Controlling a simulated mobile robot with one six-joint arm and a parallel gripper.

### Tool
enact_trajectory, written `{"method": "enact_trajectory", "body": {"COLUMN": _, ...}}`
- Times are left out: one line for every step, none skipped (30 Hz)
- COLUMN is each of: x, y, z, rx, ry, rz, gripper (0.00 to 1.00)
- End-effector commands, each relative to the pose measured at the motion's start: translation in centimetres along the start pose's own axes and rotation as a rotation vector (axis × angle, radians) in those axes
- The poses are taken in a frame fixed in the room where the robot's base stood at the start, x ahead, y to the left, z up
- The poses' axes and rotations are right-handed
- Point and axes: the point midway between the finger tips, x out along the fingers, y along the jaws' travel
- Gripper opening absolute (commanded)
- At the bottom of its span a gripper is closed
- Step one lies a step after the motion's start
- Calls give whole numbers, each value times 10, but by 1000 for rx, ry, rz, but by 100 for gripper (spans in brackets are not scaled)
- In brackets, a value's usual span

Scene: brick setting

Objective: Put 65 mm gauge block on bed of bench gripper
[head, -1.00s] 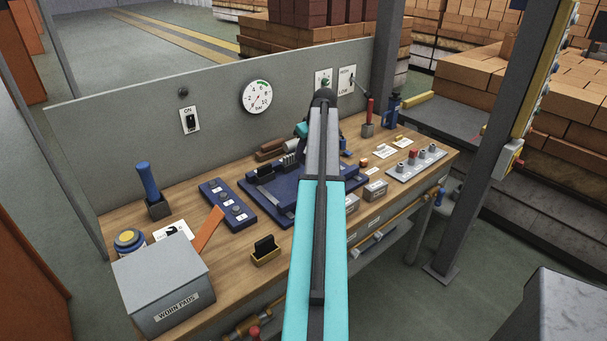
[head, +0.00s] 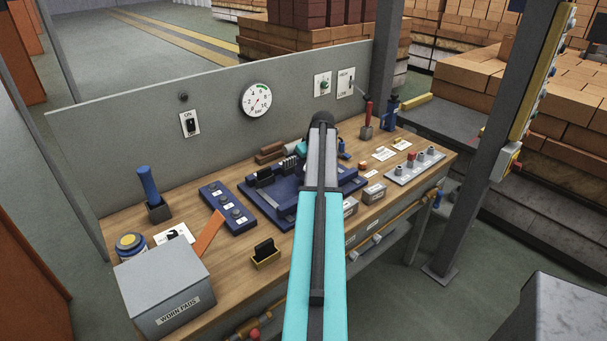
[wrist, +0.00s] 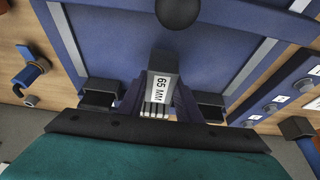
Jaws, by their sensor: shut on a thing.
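My gripper (wrist: 157,100) is shut on the 65 mm gauge block (wrist: 160,84), a dark block with a white "65 MM" label, in the wrist view. The block is between the fingers, over the blue bed (wrist: 118,45) of the bench gripper. I cannot tell whether it touches the bed. Dark jaw blocks stand to the left (wrist: 98,95) and right (wrist: 211,105) of my fingers. In the head view the blue bench gripper (head: 262,207) lies on the wooden bench, partly behind my arm. My arm hides the held block there.
A blue button panel (head: 229,208) is left of the bench gripper. A black pad in a yellow holder (head: 266,256), an orange bar (head: 207,233) and the WORN PADS box (head: 165,285) are nearer. A grey panel (head: 290,92) with a gauge stands behind the bench.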

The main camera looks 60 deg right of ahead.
Motion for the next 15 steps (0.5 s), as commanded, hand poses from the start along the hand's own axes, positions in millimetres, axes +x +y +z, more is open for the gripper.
{"method": "enact_trajectory", "body": {"x": 3, "y": 0, "z": 1, "rx": 0, "ry": 0, "rz": -1, "gripper": 4}}
{"method": "enact_trajectory", "body": {"x": 6, "y": 0, "z": 2, "rx": 0, "ry": 0, "rz": 0, "gripper": 4}}
{"method": "enact_trajectory", "body": {"x": 10, "y": 0, "z": 4, "rx": 0, "ry": 0, "rz": -1, "gripper": 4}}
{"method": "enact_trajectory", "body": {"x": 13, "y": -1, "z": 5, "rx": 0, "ry": -1, "rz": -1, "gripper": 4}}
{"method": "enact_trajectory", "body": {"x": 15, "y": -1, "z": 6, "rx": 0, "ry": -1, "rz": -1, "gripper": 4}}
{"method": "enact_trajectory", "body": {"x": 18, "y": 0, "z": 7, "rx": -1, "ry": 0, "rz": -1, "gripper": 4}}
{"method": "enact_trajectory", "body": {"x": 20, "y": 0, "z": 8, "rx": -1, "ry": 0, "rz": 0, "gripper": 4}}
{"method": "enact_trajectory", "body": {"x": 22, "y": 0, "z": 8, "rx": -1, "ry": 1, "rz": 0, "gripper": 4}}
{"method": "enact_trajectory", "body": {"x": 23, "y": 0, "z": 9, "rx": -1, "ry": 1, "rz": 0, "gripper": 4}}
{"method": "enact_trajectory", "body": {"x": 24, "y": 0, "z": 9, "rx": -1, "ry": 1, "rz": 0, "gripper": 4}}
{"method": "enact_trajectory", "body": {"x": 25, "y": 0, "z": 10, "rx": -1, "ry": 1, "rz": 0, "gripper": 4}}
{"method": "enact_trajectory", "body": {"x": 25, "y": 0, "z": 10, "rx": -2, "ry": 1, "rz": 0, "gripper": 4}}
{"method": "enact_trajectory", "body": {"x": 25, "y": -1, "z": 10, "rx": -2, "ry": 1, "rz": 0, "gripper": 4}}
{"method": "enact_trajectory", "body": {"x": 25, "y": -1, "z": 10, "rx": -2, "ry": 1, "rz": 0, "gripper": 4}}
{"method": "enact_trajectory", "body": {"x": 25, "y": -1, "z": 9, "rx": -2, "ry": 1, "rz": 0, "gripper": 4}}
